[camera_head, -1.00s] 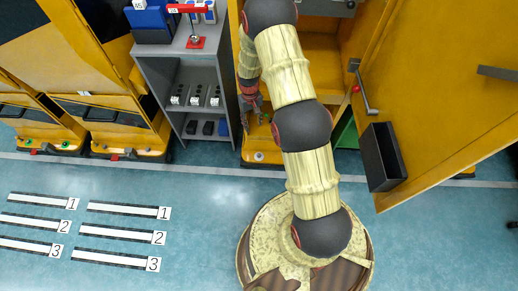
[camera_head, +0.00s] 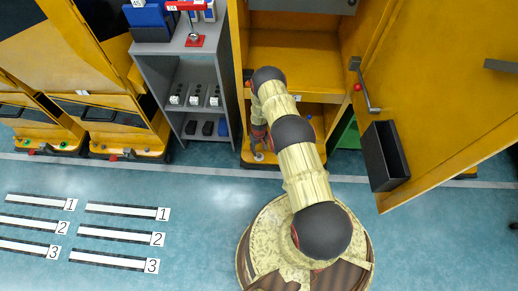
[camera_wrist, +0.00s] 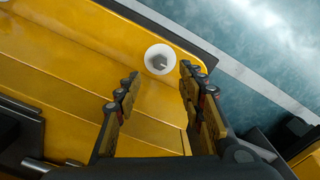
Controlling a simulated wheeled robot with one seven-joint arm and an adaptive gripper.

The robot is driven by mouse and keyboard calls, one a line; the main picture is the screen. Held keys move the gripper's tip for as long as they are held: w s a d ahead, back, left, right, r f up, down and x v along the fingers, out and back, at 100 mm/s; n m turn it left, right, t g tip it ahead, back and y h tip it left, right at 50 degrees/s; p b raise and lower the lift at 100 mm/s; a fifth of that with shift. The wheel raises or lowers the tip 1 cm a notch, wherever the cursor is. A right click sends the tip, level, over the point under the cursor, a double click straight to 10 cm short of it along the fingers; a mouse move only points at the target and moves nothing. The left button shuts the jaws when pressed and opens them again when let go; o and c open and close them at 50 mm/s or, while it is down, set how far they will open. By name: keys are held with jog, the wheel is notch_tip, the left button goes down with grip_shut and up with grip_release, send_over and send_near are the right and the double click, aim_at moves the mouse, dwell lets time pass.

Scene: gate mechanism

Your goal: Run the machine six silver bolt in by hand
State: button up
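The silver bolt (camera_wrist: 159,62) is a small grey tip in a round white collar on the yellow front ledge of the machine (camera_wrist: 70,50), in the wrist view. In the head view the white collar (camera_head: 258,156) is a small pale spot on the ledge at the machine's foot. My gripper (camera_wrist: 160,76) is open, with nothing between its fingers. In the wrist view the bolt appears between and just beyond the two fingertips; I cannot tell the remaining distance. In the head view my gripper (camera_head: 259,145) hangs low in front of the machine, partly hidden by my arm.
The machine's yellow door (camera_head: 450,80) stands open at right, with a handle (camera_head: 368,95) and a black bin (camera_head: 384,156). A grey shelf (camera_head: 160,80) with small boxes stands close at left.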

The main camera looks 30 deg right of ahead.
aim_at(259, 155)
notch_tip(259, 155, down, 7)
jog(key=shift+r+b, duration=0.2)
jog(key=shift+b, duration=1.05)
jog(key=shift+c, duration=0.5)
grip_shut()
